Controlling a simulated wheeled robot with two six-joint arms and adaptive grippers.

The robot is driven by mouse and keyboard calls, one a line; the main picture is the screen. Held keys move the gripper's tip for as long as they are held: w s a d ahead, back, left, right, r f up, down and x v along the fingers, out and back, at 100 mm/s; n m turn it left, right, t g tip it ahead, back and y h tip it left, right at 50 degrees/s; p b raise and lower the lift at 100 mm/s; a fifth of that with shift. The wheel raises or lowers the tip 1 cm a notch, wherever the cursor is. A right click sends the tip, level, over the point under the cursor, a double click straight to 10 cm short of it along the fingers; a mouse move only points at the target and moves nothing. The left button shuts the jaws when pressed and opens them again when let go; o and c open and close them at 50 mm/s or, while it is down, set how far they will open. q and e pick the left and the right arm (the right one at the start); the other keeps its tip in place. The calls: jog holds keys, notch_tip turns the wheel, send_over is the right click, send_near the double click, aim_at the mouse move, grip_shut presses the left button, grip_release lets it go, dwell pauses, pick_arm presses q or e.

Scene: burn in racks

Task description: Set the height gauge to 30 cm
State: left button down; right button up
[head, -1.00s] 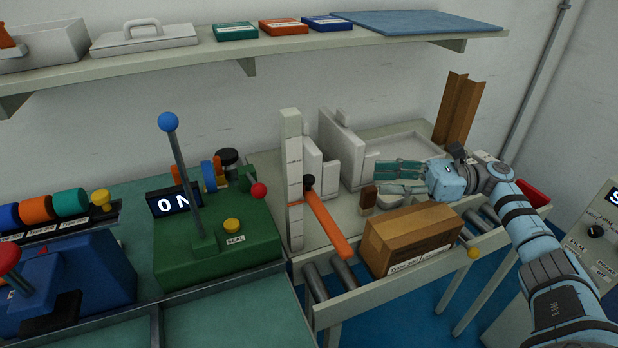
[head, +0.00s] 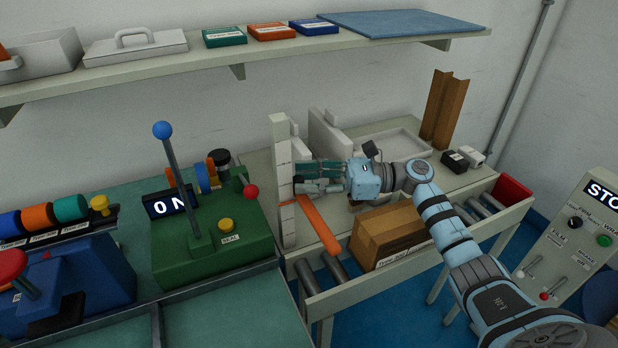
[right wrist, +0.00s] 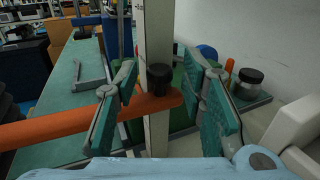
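The height gauge is a pale upright post (head: 281,150) with an orange arm (head: 318,225) sticking out low on it toward the front. In the right wrist view the post (right wrist: 155,35) stands straight ahead, with the orange arm (right wrist: 60,125) running left and a black knob (right wrist: 160,82) at their crossing. My right gripper (head: 298,180) is open at the post. In the right wrist view its green-padded fingers stand on either side of the knob, with gaps showing. The knob is hidden in the head view. I cannot read the scale. My left gripper is not in view.
A cardboard box (head: 388,235) sits on the rollers below my right arm. A green sealing machine (head: 215,250) with a lever stands left of the post. White plates (head: 330,140) stand behind my gripper. A shelf (head: 240,62) runs above.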

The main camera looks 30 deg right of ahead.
grip_shut()
notch_tip(320, 180, up, 15)
jog(key=p, duration=0.5)
jog(key=shift+f, duration=0.15)
jog(key=shift+o, duration=1.2)
grip_release()
jog(key=shift+d, duration=0.1)
jog(key=shift+f, duration=0.1)
